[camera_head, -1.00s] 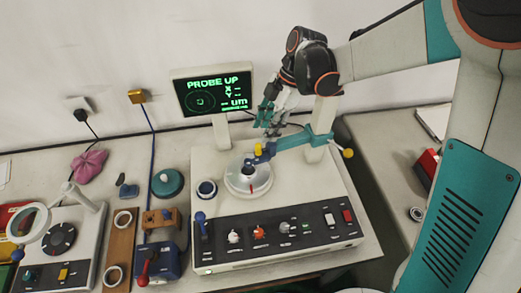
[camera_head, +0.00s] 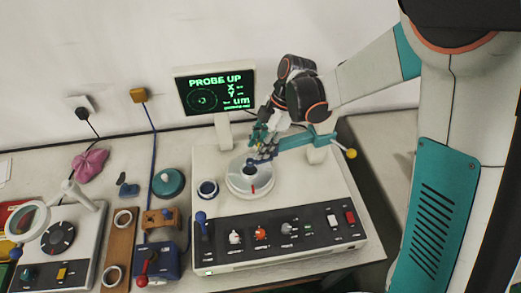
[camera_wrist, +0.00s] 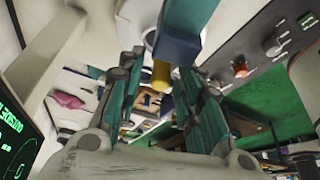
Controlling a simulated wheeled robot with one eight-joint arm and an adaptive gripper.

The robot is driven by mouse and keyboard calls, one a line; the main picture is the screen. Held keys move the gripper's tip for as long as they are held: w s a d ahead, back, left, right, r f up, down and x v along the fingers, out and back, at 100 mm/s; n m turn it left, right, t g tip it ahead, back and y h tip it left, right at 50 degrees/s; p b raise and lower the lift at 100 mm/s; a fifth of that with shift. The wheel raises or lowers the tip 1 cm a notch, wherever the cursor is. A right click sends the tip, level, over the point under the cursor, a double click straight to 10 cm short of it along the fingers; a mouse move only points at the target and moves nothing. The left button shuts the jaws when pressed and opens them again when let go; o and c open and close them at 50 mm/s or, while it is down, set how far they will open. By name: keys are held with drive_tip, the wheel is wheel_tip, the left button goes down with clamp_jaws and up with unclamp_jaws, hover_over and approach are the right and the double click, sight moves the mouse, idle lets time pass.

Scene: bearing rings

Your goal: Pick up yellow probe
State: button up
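The yellow probe (camera_wrist: 161,74) is a short cylinder under a blue block (camera_wrist: 177,48) on the end of a teal arm (camera_wrist: 190,14) in the wrist view. My gripper (camera_wrist: 160,64) is open, with one teal finger on each side of the probe and gaps showing. In the head view my gripper (camera_head: 262,143) is at the free end of the teal arm (camera_head: 298,142), above the white round stage (camera_head: 238,186). There the gripper hides most of the probe.
The teal arm belongs to a white measuring machine (camera_head: 330,193) with a control panel (camera_head: 320,228). A yellow knob (camera_head: 351,154) sticks out at its right. A screen (camera_head: 213,91) reading "PROBE UP" stands behind.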

clamp_jaws()
drive_tip(key=shift+r, duration=0.1)
wheel_tip(320, 180, up, 27)
drive_tip(key=p, duration=0.8)
idle(0.7)
